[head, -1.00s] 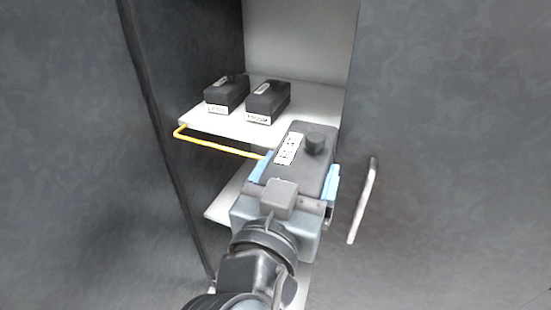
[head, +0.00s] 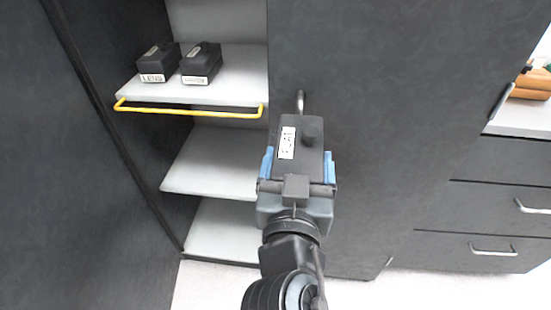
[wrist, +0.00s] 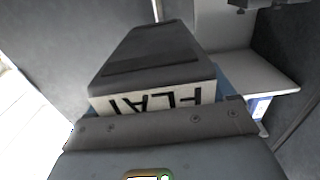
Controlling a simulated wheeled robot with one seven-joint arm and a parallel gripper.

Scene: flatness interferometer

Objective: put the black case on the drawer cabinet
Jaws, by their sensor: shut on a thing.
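Two similar black cases (head: 157,62) (head: 201,63) stand on the upper shelf of the open cabinet, behind a yellow rail (head: 190,112). Lower shelves (head: 215,165) look empty. The dark door (head: 390,100) has a metal handle. Orange-brown objects (head: 533,84) lie on the drawer cabinet's top.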

